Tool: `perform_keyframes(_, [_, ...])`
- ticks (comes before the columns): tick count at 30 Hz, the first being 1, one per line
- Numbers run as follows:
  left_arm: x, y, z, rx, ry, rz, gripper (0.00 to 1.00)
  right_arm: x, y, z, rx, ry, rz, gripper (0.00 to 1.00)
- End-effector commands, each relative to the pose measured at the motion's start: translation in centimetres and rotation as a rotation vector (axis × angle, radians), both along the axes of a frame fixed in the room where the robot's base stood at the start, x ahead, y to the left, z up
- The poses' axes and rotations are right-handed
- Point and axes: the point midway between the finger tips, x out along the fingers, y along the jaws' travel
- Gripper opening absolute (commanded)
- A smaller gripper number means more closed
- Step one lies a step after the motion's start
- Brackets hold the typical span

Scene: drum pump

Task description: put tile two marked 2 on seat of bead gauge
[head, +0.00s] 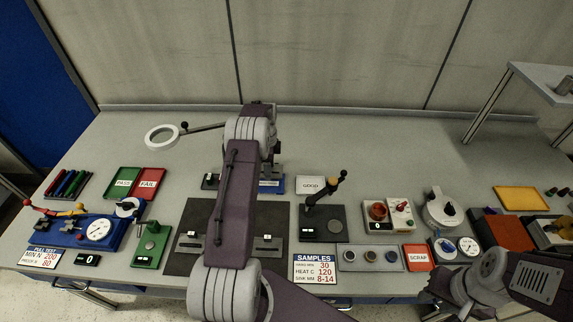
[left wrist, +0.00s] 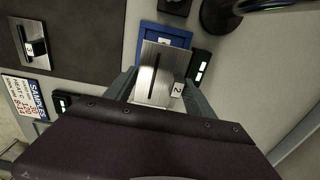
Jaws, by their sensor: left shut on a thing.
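Tile two (left wrist: 153,84), a metal plate with a dark bar and a white label 2, sits between the fingers of my left gripper (left wrist: 160,92) in the left wrist view. The gripper is shut on it. The tile overlaps the blue frame (left wrist: 146,33), which looks like the bead gauge's seat; I cannot tell if they touch. The blue base (head: 278,184) also shows in the head view, partly behind my left arm, which hides the tile and most of that gripper. My right gripper (head: 440,297) is low at the right; its jaws are unclear.
A dark mat (head: 190,261) bears other tiles, one marked 3 (left wrist: 33,48). A black display (left wrist: 200,66) stands beside the blue frame. A lever device (head: 323,205) and a GOOD plate (head: 311,185) are to the right.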

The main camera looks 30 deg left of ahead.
Motion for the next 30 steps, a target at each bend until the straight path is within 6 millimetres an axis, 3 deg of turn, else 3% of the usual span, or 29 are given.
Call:
perform_keyframes(8, [-0.5,0.8,-0.3,-0.001,0.001,0.018,0.07,0.0,0.0,-0.2,0.000,0.000,0.000,0.36])
perform_keyframes(18, [-0.4,0.8,-3.0,-0.001,0.001,0.017,0.07,0.0,0.0,-2.1,0.000,0.000,0.000,0.36])
perform_keyframes(30, [-0.4,0.8,-2.9,0.000,0.000,0.017,0.07,0.0,0.0,-1.9,0.000,0.000,0.000,0.36])
